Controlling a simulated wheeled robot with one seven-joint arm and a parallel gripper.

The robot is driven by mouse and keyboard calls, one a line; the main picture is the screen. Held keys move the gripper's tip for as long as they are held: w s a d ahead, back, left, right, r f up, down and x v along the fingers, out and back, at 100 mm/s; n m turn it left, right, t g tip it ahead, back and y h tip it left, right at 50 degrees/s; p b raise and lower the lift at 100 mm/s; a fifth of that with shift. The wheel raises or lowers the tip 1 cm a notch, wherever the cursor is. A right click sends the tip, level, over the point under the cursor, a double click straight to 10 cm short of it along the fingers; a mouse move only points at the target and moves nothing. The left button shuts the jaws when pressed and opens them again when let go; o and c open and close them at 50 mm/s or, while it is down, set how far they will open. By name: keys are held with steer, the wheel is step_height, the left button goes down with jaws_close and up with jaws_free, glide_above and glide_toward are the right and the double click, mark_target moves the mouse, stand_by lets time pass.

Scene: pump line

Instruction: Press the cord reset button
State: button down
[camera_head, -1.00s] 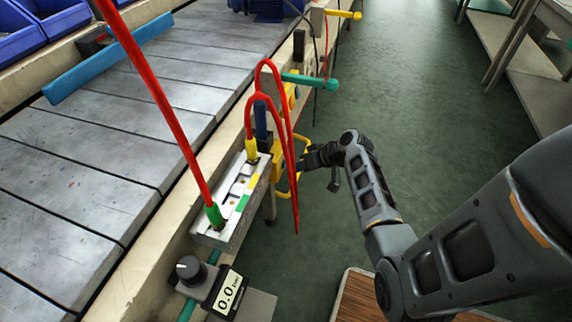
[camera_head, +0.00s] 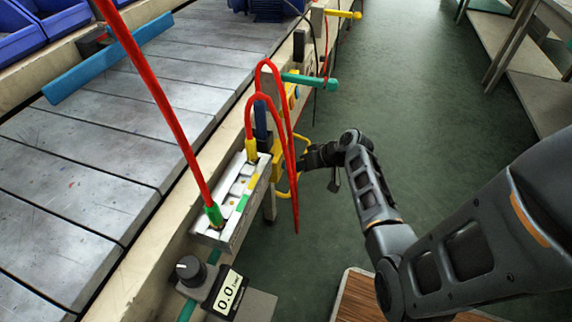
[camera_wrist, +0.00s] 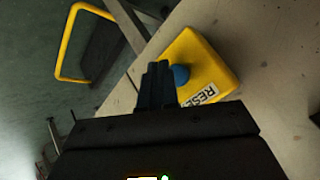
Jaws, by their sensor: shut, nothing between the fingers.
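The reset button is a round blue knob (camera_wrist: 180,74) on a yellow box (camera_wrist: 203,60) with a partly hidden label reading "RESE". In the wrist view the box is fixed to a pale beam, right of centre. My gripper (camera_wrist: 157,72) is shut and empty. Its tips lie just left of the blue button in that view; I cannot tell whether they touch it. In the head view my gripper (camera_head: 309,158) is at the aisle side of the conveyor, beside yellow parts behind the red cords. The button itself cannot be made out there.
A yellow loop handle (camera_wrist: 70,45) stands out at upper left in the wrist view. Red cords (camera_head: 293,180) hang close to my gripper from a socket strip (camera_head: 238,200). A green-tipped lever (camera_head: 312,80) sticks out farther along. The green aisle floor (camera_head: 425,110) is open.

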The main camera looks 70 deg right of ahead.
steer(key=shift+w, duration=0.1)
stand_by(0.3)
steer(key=shift+w, duration=0.35)
steer(key=shift+w, duration=0.45)
stand_by(0.6)
steer(key=shift+s, duration=0.15)
stand_by(0.3)
steer(key=shift+s, duration=0.75)
steer(key=s+p, duration=0.1)
steer(key=s, duration=0.4)
steer(key=shift+d, duration=0.2)
stand_by(0.6)
